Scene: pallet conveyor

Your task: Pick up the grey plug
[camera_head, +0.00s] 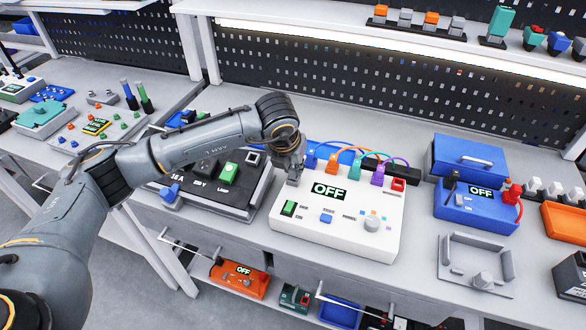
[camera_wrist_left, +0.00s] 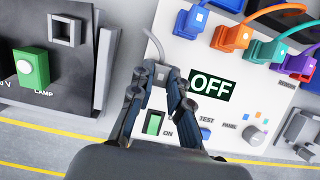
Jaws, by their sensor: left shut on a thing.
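The grey plug (camera_wrist_left: 157,74) shows in the left wrist view as a small light-grey piece with a bent grey cable, at the corner of the white box (camera_wrist_left: 270,105) by its OFF display. My left gripper (camera_wrist_left: 158,84) is shut on it, with one finger on each side. In the head view my left gripper (camera_head: 294,174) points down at the upper left corner of the white box (camera_head: 330,240); the plug is mostly hidden there. I cannot tell whether the plug is seated or lifted. My right gripper is in neither view.
Blue (camera_head: 311,158), orange (camera_head: 333,166), teal (camera_head: 355,166) and purple (camera_head: 378,175) plugs with cables stand along the white box's back edge, right of my gripper. A black panel with a green lamp switch (camera_head: 228,173) lies left. A blue box (camera_head: 476,205) stands right.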

